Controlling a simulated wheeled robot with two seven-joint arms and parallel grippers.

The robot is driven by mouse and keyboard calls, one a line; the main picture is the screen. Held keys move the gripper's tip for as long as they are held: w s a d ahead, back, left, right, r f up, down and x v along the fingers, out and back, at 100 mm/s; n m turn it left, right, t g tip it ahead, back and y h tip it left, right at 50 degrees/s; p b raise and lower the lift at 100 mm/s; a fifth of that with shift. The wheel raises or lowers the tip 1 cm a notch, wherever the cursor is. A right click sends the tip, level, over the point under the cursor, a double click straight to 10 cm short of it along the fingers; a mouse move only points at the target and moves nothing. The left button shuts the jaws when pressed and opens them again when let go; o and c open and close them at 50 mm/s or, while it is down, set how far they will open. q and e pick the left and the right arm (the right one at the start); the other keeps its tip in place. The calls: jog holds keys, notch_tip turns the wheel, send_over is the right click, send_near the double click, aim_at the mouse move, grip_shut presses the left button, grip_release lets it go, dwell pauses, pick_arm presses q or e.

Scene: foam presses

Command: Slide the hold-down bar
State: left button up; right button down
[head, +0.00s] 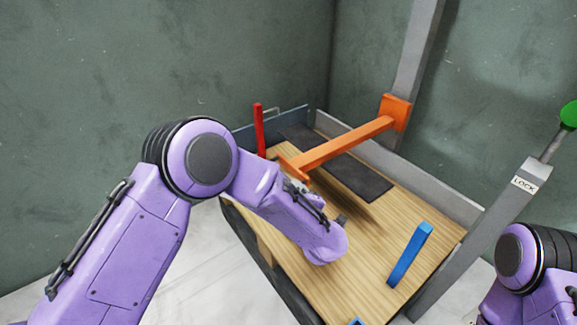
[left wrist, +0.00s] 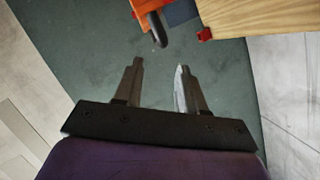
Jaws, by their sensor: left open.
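The orange hold-down bar (head: 340,143) runs diagonally above the wooden bed, from an orange block (head: 396,111) on the tall grey post to an orange end near the left edge. In the left wrist view, an orange part (left wrist: 122,14) shows at the top, with a dark curved handle (left wrist: 157,30) hanging beside it. My left gripper (left wrist: 160,67) is open and empty, with the handle beyond its fingertips and not touching them. In the head view my left forearm hides most of that gripper. My right arm enters at the lower right, its gripper out of frame.
The wooden bed (head: 330,270) carries a dark flat pad (head: 370,181). A red upright (head: 259,130) stands at the far left and a blue upright (head: 410,255) at the near right. A grey post labelled LOCK (head: 480,238) has a green-knobbed lever (head: 570,115).

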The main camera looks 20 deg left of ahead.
pick_arm(q)
jog(key=b+x, duration=0.1)
jog(key=x, duration=0.8)
jog(key=shift+w+a+b, duration=0.15)
jog(key=shift+w+b, duration=0.1)
jog(key=shift+b, duration=0.1)
jog(key=shift+c, duration=0.3)
jog(key=shift+r, duration=0.1)
grip_shut()
